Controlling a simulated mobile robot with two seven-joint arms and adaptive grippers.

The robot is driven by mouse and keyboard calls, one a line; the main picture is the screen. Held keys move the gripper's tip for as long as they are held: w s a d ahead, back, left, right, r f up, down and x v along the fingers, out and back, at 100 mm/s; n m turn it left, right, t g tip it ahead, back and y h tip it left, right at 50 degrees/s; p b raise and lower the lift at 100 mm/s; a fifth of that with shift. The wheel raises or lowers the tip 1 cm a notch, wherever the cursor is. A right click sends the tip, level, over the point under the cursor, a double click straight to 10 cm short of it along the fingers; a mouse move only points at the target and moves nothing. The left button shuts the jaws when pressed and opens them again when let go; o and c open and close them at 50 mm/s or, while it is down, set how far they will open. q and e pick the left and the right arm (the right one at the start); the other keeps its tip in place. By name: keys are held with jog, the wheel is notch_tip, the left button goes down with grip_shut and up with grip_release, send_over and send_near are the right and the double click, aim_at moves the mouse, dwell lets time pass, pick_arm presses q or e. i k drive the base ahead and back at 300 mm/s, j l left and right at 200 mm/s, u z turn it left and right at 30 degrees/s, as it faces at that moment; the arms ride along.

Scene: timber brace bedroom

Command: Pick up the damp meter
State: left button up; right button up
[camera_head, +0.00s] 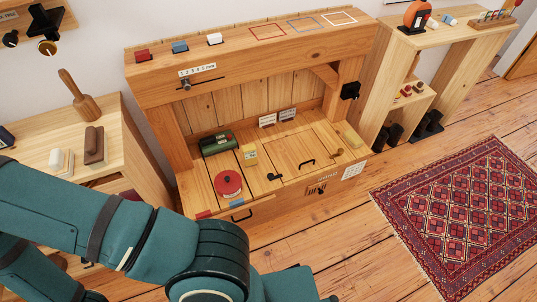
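I cannot tell for sure which thing is the damp meter. A small yellow upright object (250,153) stands on the wooden bench surface (290,174), and it is too small to identify. A dark green boxy object (218,143) lies to its left, towards the back. A dark flat object (5,138) is cut off at the left edge. My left arm's teal links cross the lower left, in front of the bench. Neither gripper's fingers show.
A red round lidded object (228,184) sits at the bench's front left. A side cabinet (105,165) holds a mallet (79,97) and brushes. A shelf unit (440,85) stands at right. The patterned rug (455,215) and floor around it are clear.

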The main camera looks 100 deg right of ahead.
aim_at(249, 153)
jog(key=l+z, duration=0.1)
jog(key=z, duration=3.05)
jog(key=l, duration=0.1)
